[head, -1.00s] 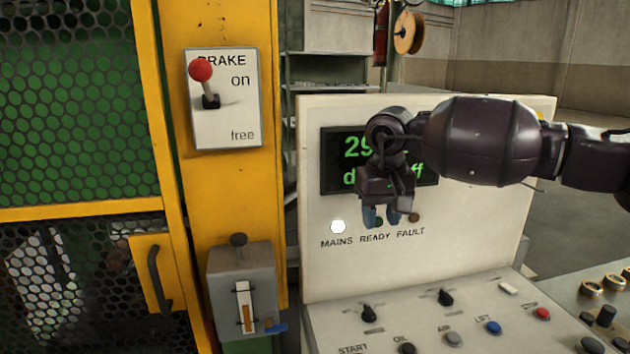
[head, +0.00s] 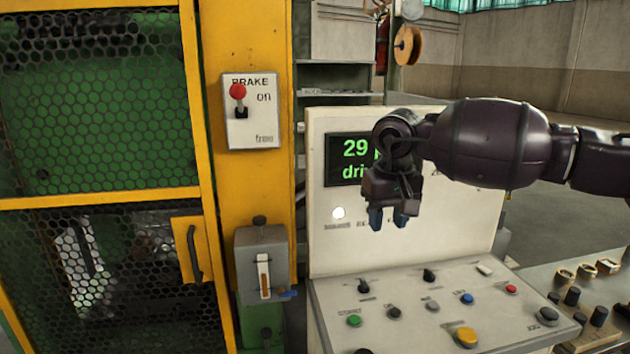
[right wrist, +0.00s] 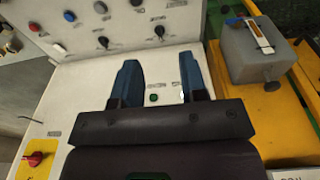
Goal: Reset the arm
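My right arm comes in from the right in the head view, and its dark gripper (head: 388,218) hangs pointing down in front of the upright control panel (head: 440,235). Its two blue-tipped fingers are apart with nothing between them. In the right wrist view the same gripper (right wrist: 155,85) shows its fingers spread, with the panel surface behind them. The gripper covers part of the green-lettered display (head: 347,160). My left gripper is not in view.
A brake plate with a red-knobbed lever (head: 238,92) is on the yellow post, its knob near "on". A grey lever box (head: 262,262) is below. The sloping desk (head: 400,320) carries several buttons and knobs. A mesh guard door (head: 100,110) stands at left.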

